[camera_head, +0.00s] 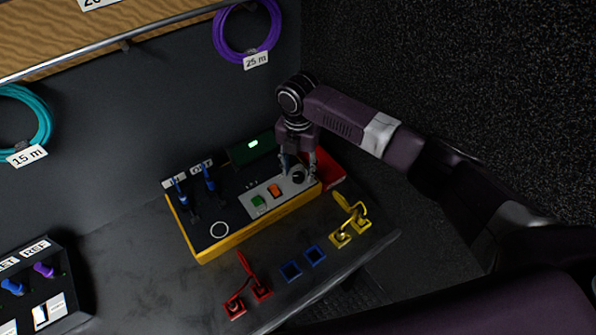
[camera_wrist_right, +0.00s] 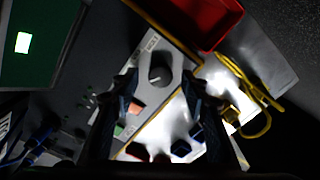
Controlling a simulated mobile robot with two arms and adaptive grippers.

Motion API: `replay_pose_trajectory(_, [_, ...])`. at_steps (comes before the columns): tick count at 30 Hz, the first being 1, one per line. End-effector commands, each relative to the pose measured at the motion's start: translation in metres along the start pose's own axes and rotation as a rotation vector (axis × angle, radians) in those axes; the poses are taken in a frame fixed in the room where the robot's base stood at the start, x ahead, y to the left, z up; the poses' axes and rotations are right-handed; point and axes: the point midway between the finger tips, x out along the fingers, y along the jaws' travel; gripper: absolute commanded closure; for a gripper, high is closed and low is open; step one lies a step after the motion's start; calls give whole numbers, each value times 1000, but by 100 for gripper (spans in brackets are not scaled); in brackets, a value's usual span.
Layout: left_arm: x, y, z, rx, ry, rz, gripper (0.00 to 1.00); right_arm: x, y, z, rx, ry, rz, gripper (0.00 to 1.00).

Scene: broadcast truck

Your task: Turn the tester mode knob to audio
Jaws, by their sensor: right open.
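The tester (camera_head: 207,240) is a dark box with a yellow edge on the bench. Its mode knob (camera_head: 298,176) is a round black knob at the right end of a light grey panel (camera_head: 268,196). In the right wrist view the knob (camera_wrist_right: 159,75) sits ahead of the fingers, roughly centred between them, with its pointer mark too small to read. My right gripper (camera_head: 298,168) points down over the knob and is open. In the wrist view its two fingers (camera_wrist_right: 162,90) stand apart on either side. Whether they touch the knob I cannot tell. My left gripper is not in view.
The panel also has a green button (camera_head: 258,202) and an orange switch (camera_head: 275,190). Blue plugs (camera_head: 209,178) stand at the tester's left. A red tray (camera_head: 329,170) lies behind its right end. Red (camera_head: 247,283) and yellow cables (camera_head: 351,215) lie in front.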

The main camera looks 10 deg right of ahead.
Motion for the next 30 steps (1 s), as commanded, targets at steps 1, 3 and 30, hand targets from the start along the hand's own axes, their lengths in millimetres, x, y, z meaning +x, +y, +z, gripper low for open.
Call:
replay_pose_trajectory(1, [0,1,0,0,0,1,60,-10,1,1,-1,-3,3,58])
replay_pose_trajectory(3, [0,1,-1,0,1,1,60,-25,1,1,-2,-3,4,58])
replay_pose_trajectory(30, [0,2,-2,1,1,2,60,-107,0,0,-1,0,1,58])
